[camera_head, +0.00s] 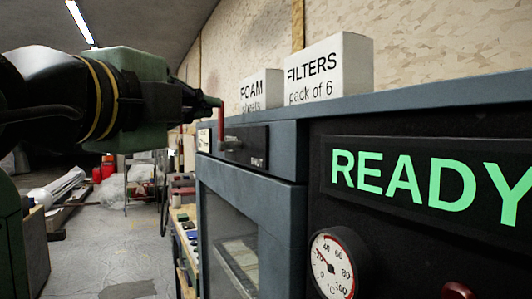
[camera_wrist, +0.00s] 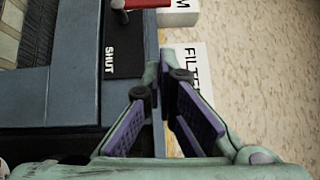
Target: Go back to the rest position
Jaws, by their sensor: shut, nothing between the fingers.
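My gripper (camera_wrist: 164,78) is shut and empty in the wrist view, its purple-padded fingers meeting at the tips above the cabinet's top edge. In the head view my gripper (camera_head: 200,98) reaches in from the left, partly hidden by my wrist. A red lever (camera_head: 221,122) on the cabinet front stands near the fingers there. In the wrist view the red lever (camera_wrist: 145,4) lies beyond the fingertips, with a gap between them. A black plate (camera_wrist: 123,45) beside it reads SHUT.
The blue-grey cabinet (camera_head: 245,190) has a windowed door, a green READY display (camera_head: 425,185) and a dial gauge (camera_head: 332,268). FOAM (camera_head: 261,90) and FILTERS (camera_head: 328,70) boxes stand on top. A workbench (camera_head: 180,235) runs behind it. Open floor (camera_head: 95,255) lies left.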

